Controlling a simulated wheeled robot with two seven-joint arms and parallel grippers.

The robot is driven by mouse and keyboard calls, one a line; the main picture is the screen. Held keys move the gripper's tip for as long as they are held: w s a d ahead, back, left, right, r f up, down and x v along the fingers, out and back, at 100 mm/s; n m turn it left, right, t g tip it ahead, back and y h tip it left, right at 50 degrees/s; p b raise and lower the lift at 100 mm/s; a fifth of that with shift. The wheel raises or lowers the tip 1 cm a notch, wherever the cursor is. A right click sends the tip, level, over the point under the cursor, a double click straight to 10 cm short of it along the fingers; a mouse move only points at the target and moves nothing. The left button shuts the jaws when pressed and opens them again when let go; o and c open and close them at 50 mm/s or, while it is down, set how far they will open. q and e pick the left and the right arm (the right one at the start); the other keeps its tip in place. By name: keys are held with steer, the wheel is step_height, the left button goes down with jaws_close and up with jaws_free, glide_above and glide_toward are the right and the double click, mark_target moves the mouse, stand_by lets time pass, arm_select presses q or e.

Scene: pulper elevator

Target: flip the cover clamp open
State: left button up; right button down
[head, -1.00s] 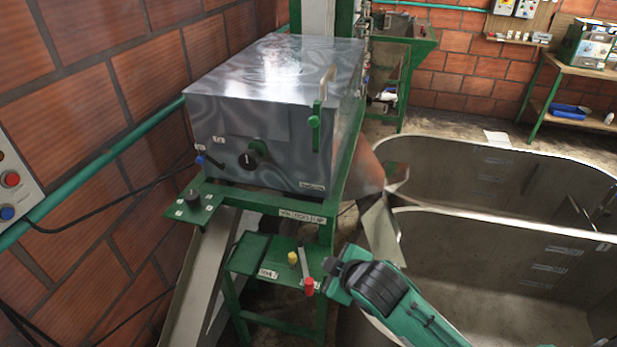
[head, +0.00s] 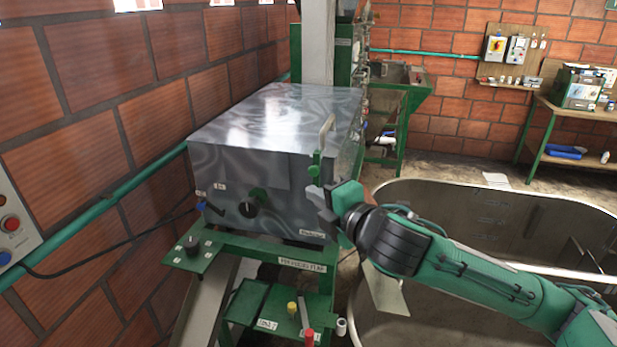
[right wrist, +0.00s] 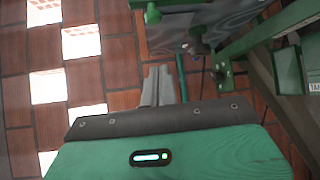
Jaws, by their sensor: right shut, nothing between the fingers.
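The metal cover (head: 270,115) is a shiny grey box top on a green frame. The cover clamp (head: 314,172) is a small green lever with a knob at the cover's front right edge, below a pale upright handle (head: 327,133). My right gripper (head: 318,203) is shut and empty, just below and right of the clamp. I cannot tell whether it touches the cover's face. In the right wrist view its fingers (right wrist: 158,88) point toward the wall, with part of the metal machine (right wrist: 225,20) at the upper right. My left gripper is out of view.
A green stand (head: 262,308) with red and yellow knobs is below the machine. A large metal tank (head: 440,200) fills the right side under my arm. The brick wall (head: 70,180) and a green pipe (head: 110,198) run close on the left.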

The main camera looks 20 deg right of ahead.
mark_target(316, 178)
steer(key=r+p+x, duration=0.1)
steer(key=p+x, duration=0.4)
steer(key=x, duration=0.5)
steer(key=d, duration=0.1)
steer(key=s+d+p, duration=0.1)
steer(key=d+p, duration=0.1)
steer(key=shift+s+d+f, duration=0.25)
